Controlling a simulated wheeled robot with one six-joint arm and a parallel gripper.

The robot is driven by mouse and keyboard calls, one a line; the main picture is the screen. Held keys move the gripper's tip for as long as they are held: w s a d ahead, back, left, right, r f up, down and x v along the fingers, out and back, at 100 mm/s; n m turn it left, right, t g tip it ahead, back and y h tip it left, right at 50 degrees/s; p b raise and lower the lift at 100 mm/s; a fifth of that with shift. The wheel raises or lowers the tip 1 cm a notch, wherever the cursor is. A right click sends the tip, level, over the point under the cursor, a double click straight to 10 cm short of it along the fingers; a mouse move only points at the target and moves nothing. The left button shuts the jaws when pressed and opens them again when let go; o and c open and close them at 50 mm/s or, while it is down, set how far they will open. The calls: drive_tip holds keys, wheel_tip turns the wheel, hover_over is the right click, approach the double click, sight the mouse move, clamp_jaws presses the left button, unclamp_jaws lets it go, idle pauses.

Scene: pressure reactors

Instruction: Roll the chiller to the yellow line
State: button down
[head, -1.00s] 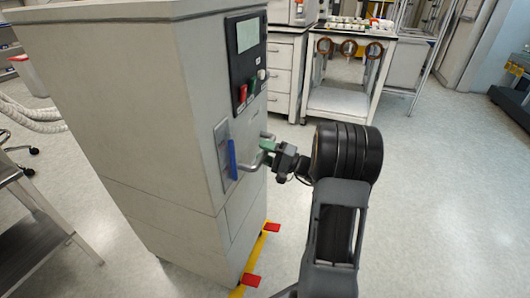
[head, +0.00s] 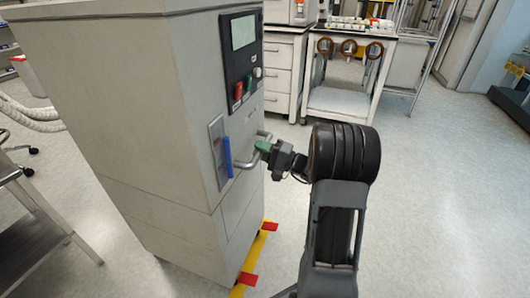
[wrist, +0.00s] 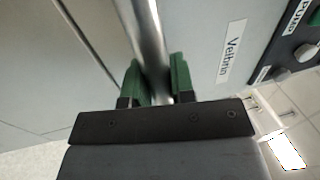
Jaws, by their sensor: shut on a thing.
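The chiller (head: 135,130) is a tall grey cabinet at the left of the head view, with a dark control panel (head: 242,60) and a blue lever (head: 227,156) on its side. A metal bar handle (head: 245,163) sticks out of that side. My gripper (head: 263,147) is shut on this handle. In the wrist view the green fingers (wrist: 153,80) stand on both sides of the handle bar (wrist: 148,40). The yellow line (head: 258,255) with red marks runs on the floor along the chiller's lower right edge. Part of it is hidden by the chiller.
A white bench with drawers (head: 283,75) and a small cart (head: 342,100) stand at the back. A metal table (head: 30,235) is at the lower left, near white hoses (head: 30,115). The floor to the right (head: 440,190) is clear.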

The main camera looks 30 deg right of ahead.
drive_tip(key=shift+a, duration=0.1)
drive_tip(key=c, duration=1)
unclamp_jaws()
drive_tip(key=shift+o, duration=0.2)
drive_tip(key=p+v, duration=0.2)
drive_tip(key=v, duration=1.2)
drive_tip(key=shift+w, duration=0.1)
drive_tip(key=s+a+r+n+g+h+p, duration=0.2)
drive_tip(key=s+a+r+n+g+p, duration=0.1)
drive_tip(key=a+r+g+p, duration=0.5)
drive_tip(key=s+a+r+n+g+h+p, duration=0.1)
drive_tip(key=s+a+r+n+g+p, duration=0.2)
drive_tip(key=a+r+g+p, duration=0.55)
drive_tip(key=s+a+r+n+t+h+p, duration=0.2)
drive_tip(key=r+h+p, duration=0.3)
drive_tip(key=r+p, duration=0.3)
drive_tip(key=s+a+r+n+t+h+p, duration=0.1)
drive_tip(key=s+a+r+t+h+p, duration=0.1)
drive_tip(key=r+h+p, duration=0.3)
wheel_tip(320, 180, up, 6)
drive_tip(key=s+t+p, duration=0.1)
drive_tip(key=p, duration=0.2)
drive_tip(key=shift+n+h, duration=0.3)
drive_tip(key=shift+n, duration=0.1)
